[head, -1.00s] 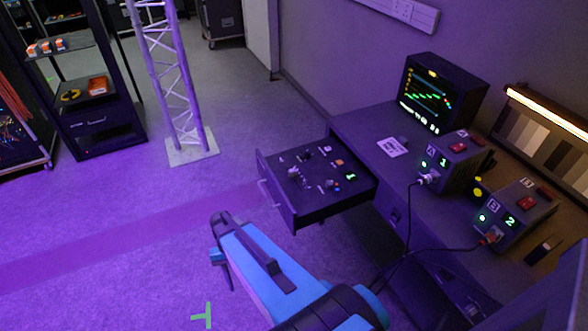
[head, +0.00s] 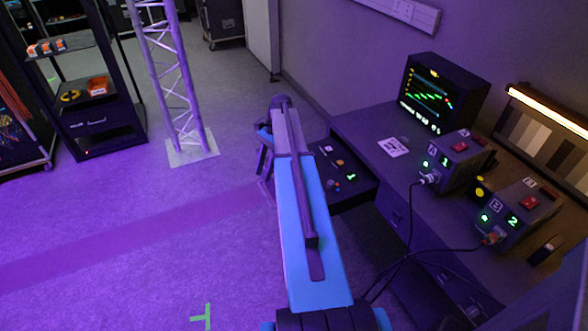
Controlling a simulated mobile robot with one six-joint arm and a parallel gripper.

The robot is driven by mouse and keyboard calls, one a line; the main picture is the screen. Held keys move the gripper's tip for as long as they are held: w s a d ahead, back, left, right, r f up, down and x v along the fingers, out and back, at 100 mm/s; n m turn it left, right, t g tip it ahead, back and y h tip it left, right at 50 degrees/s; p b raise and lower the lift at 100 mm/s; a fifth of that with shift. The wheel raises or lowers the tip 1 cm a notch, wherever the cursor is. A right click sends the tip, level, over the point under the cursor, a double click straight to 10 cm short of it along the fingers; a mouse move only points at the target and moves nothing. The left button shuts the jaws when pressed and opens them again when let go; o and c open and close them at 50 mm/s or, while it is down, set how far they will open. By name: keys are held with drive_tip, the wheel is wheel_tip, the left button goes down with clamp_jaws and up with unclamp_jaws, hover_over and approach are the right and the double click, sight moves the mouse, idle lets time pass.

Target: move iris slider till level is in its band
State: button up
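The monitor (head: 437,92) on the desk shows a green, stepped trace with coloured marks; its fine detail is too small to read. An open drawer (head: 350,196) juts from the desk and holds several small controls, one glowing green. My arm covers the drawer's left and middle part. I cannot make out which control is the iris slider. My gripper (head: 263,158) hangs from the arm's far end, by the drawer's left front side. It is small, dark and partly hidden, so its fingers and any contact cannot be told.
A white card (head: 393,147) lies near the monitor. A truss tower (head: 178,95) stands behind on the left. The floor on the left is clear.

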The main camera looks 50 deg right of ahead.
drive_tip(key=s+d+r+m+t, duration=0.1)
drive_tip(key=s+d+r, duration=0.2)
drive_tip(key=d+r, duration=0.2)
drive_tip(key=s+d+r+m+t+h, duration=0.1)
drive_tip(key=s+d+r, duration=0.3)
drive_tip(key=d, duration=0.6)
drive_tip(key=shift+d+r+h, duration=0.3)
drive_tip(key=shift+d+r, duration=0.1)
drive_tip(key=shift+a+f, duration=0.1)
drive_tip(key=shift+f, duration=0.05)
drive_tip(key=shift+p+x, duration=1.15)
drive_tip(key=shift+x, duration=5.6)
drive_tip(key=shift+w+a, duration=0.1)
drive_tip(key=shift+w, duration=0.05)
